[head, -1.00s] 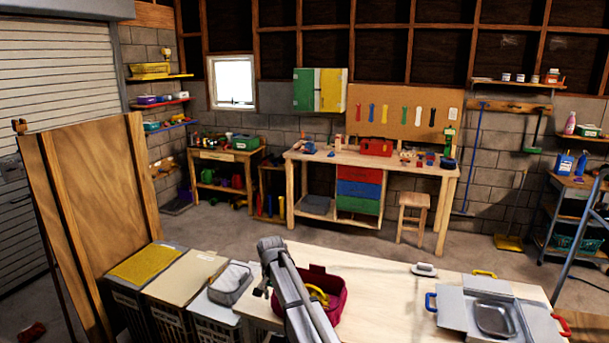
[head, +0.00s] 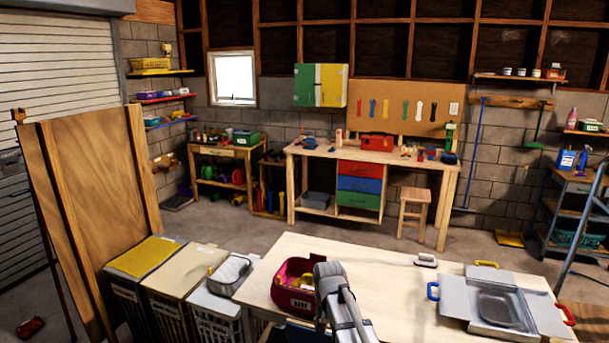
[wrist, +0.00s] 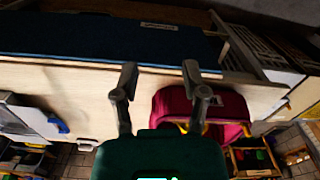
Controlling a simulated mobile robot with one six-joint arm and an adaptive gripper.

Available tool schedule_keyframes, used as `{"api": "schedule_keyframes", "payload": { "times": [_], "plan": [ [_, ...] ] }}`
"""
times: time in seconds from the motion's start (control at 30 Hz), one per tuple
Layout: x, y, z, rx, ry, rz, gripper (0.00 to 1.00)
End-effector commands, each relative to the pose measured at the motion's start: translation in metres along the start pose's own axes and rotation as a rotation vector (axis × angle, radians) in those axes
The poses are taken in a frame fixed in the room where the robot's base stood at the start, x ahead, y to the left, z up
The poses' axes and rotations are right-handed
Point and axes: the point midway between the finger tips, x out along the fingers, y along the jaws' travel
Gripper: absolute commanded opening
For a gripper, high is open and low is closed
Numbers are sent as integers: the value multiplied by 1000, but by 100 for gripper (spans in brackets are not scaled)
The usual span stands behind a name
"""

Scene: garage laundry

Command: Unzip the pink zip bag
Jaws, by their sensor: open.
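The pink zip bag (head: 284,294), a deep pinkish red, sits on the pale wooden table near its left end. Something yellow shows at its top, and I cannot tell whether it is part of the bag or an item in it. The bag also shows in the wrist view (wrist: 232,107), right of and partly behind the right finger. My gripper (wrist: 160,76) is open, with nothing between its fingers. In the head view my arm stands just right of the bag and covers its right side; the fingertips are not clear there. The zip pull cannot be made out.
The table (head: 390,275) is clear right of my arm, up to a grey case (head: 455,304) with coloured handles. A small white object (head: 426,260) lies at the back edge.

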Motion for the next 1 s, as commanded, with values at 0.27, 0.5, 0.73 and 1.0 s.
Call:
{"api": "schedule_keyframes", "payload": {
  "times": [0.27, 0.5, 0.73, 1.0],
  "plan": [
    [40, 98, 92, -111, 0, 0, 57],
    [50, 129, 125, -166, 0, 0, 57],
    [50, 132, 126, -174, 0, 0, 57],
    [50, 132, 126, -173, 0, 0, 57]
  ]
}}
